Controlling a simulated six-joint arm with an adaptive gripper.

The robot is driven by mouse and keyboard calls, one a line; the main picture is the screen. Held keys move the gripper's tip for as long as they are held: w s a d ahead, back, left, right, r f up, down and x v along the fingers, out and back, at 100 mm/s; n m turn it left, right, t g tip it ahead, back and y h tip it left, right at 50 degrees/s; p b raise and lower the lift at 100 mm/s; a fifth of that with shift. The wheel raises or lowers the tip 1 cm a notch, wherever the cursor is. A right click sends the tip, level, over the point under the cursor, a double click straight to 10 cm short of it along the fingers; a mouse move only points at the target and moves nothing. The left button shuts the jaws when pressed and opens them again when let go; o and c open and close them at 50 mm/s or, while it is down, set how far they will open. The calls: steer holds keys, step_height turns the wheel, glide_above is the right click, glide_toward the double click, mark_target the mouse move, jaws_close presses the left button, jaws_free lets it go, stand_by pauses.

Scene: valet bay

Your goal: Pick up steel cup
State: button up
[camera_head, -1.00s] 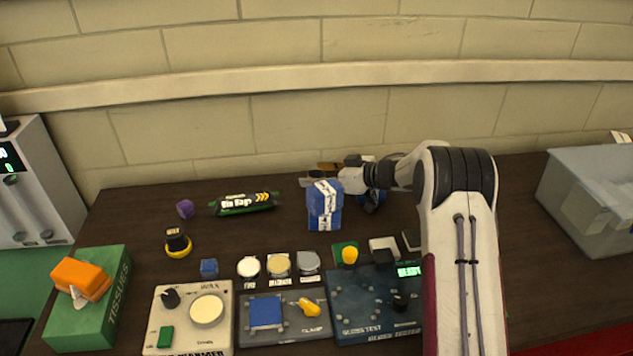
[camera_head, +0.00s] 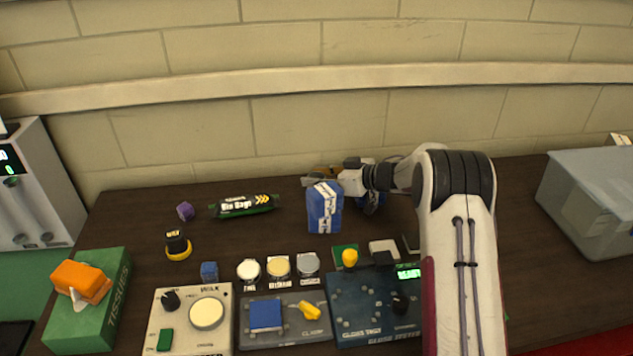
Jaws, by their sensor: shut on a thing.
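A grey metallic piece (camera_head: 311,181) shows at the fingertips, left of the carton's top. It appears to be the steel cup, but its full shape cannot be made out. I cannot tell whether it is clear of the table.
A brown object (camera_head: 325,171) lies behind the fingertips near the wall. A dark green bag pack (camera_head: 243,206) lies left of the carton. Round tins (camera_head: 279,266) and control boxes (camera_head: 285,319) fill the front. A grey bin (camera_head: 592,205) stands right.

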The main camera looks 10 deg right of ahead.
mark_target(316, 176)
steer(key=shift+r, duration=5)
